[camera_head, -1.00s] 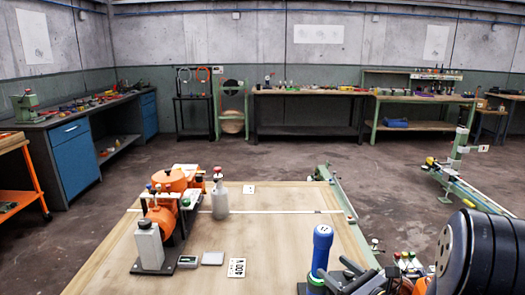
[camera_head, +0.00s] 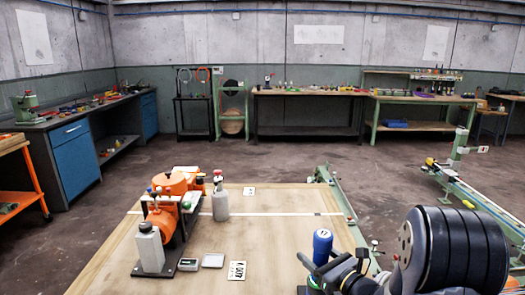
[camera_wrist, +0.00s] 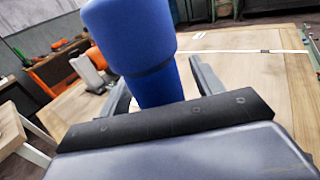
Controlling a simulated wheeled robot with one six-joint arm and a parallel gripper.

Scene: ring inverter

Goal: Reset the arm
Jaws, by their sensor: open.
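A blue cylinder (camera_head: 322,243) stands upright near the front right part of the wooden table. My gripper (camera_head: 321,268) is open around it, and its dark fingers hide the cylinder's lower part in the head view. In the wrist view the blue cylinder (camera_wrist: 140,45) rises between the two spread grey fingers (camera_wrist: 160,85). It has a wider upper part and a narrower lower part, and its base is hidden behind my gripper's body. A gap shows beside at least one finger.
An orange machine (camera_head: 172,205) on a dark base, a grey bottle (camera_head: 220,205) and a pale block (camera_head: 149,246) stand on the table's left. A marked card (camera_head: 237,270) lies at its front. A green rail (camera_head: 343,203) runs along the right edge. The table's middle is clear.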

